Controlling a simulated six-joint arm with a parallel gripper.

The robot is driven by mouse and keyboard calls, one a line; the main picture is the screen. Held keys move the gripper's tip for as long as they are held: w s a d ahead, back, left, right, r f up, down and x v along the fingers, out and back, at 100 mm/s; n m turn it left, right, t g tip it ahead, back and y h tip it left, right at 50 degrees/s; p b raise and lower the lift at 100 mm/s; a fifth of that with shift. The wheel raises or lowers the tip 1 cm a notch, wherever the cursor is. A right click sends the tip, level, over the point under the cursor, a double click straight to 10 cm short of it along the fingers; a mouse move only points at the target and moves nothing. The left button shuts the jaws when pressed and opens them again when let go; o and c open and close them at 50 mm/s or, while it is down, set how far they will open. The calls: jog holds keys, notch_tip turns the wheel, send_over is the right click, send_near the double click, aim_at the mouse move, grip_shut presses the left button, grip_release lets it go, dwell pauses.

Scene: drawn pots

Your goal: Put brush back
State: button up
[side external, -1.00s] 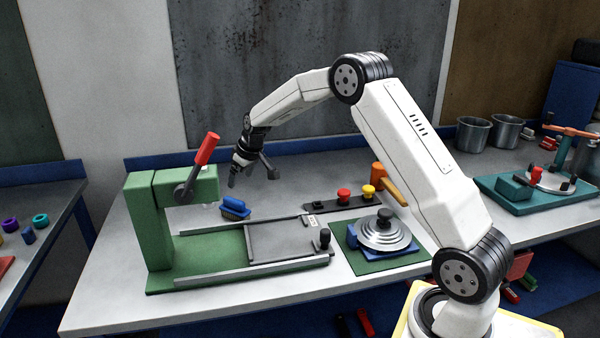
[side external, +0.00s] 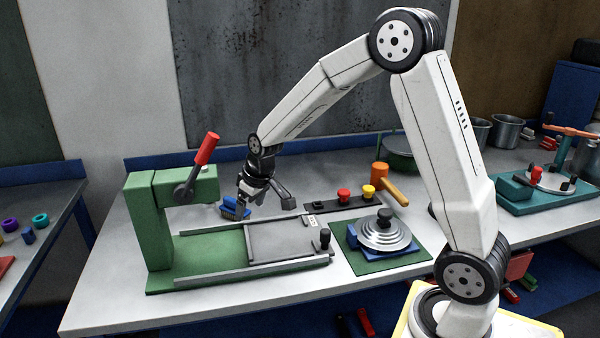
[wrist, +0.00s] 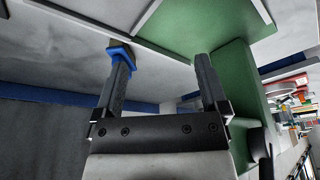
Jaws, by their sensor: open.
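The blue brush (side external: 233,207) with grey bristles lies on the bench behind the green press, partly hidden by my gripper in the side view. It also shows in the wrist view (wrist: 117,49), just beyond the tip of the left-hand finger. My gripper (side external: 265,203) is open, its fingers spread and pointing down, low over the bench beside the brush, slightly to its right. In the wrist view the space between the fingertips (wrist: 163,62) is empty. I cannot tell whether a finger touches the brush.
The green press (side external: 150,215) with a red-handled lever (side external: 205,150) stands at the left. A grey sliding plate (side external: 280,240) lies between its rails. A dark strip with red and yellow knobs (side external: 345,198), an orange mallet (side external: 390,184) and a round stepped fixture (side external: 384,235) are at the right.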

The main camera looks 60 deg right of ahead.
jog(key=s+a+f, duration=0.1)
jog(key=s+a, duration=0.2)
jog(key=s, duration=0.6)
jog(key=s+a+f+g, duration=0.1)
jog(key=s+a, duration=0.3)
jog(key=s, duration=0.5)
jog(key=shift+s+a+f, duration=0.15)
jog(key=shift+f, duration=0.15)
